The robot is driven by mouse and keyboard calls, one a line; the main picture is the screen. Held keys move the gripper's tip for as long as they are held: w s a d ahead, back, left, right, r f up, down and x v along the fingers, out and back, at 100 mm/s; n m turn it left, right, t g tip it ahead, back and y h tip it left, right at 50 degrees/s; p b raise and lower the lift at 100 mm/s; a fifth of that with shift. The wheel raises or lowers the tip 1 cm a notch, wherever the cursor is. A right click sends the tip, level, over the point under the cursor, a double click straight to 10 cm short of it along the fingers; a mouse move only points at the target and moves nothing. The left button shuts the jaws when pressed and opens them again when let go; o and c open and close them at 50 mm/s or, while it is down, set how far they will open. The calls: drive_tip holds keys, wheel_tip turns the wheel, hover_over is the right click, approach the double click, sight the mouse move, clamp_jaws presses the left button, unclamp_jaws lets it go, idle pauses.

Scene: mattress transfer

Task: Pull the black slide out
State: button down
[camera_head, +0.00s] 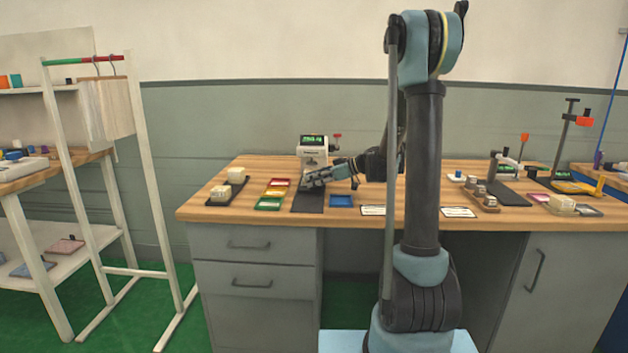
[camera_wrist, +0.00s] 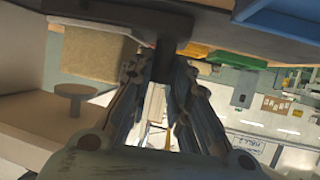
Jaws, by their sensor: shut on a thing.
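The black slide (camera_head: 308,203) is a flat dark plate lying on the wooden table in front of a white machine (camera_head: 313,158) with a green display. My gripper (camera_head: 308,182) is low over the slide, close in front of the machine. In the wrist view, my gripper's two fingers (camera_wrist: 160,85) are on either side of a dark upright post (camera_wrist: 168,52) joined to the slide's dark plate (camera_wrist: 135,14). They are shut on this post. A beige block (camera_wrist: 95,50) shows beside the post in the wrist view. My gripper hides part of the slide in the head view.
Red, yellow and green trays (camera_head: 268,204) lie left of the slide, and a blue tray (camera_head: 341,200) lies close on its right. A dark tray with pale blocks (camera_head: 220,193) stands further left. White cards (camera_head: 373,210) lie near the front edge.

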drive_tip(key=s, duration=1.1)
drive_tip(key=shift+a, duration=0.2)
drive_tip(key=shift+s+f, duration=0.1)
drive_tip(key=c, duration=1.8)
unclamp_jaws()
drive_tip(key=shift+d, duration=0.15)
drive_tip(key=shift+d+r, duration=0.2)
drive_tip(key=v, duration=1.1)
drive_tip(key=shift+d, duration=0.15)
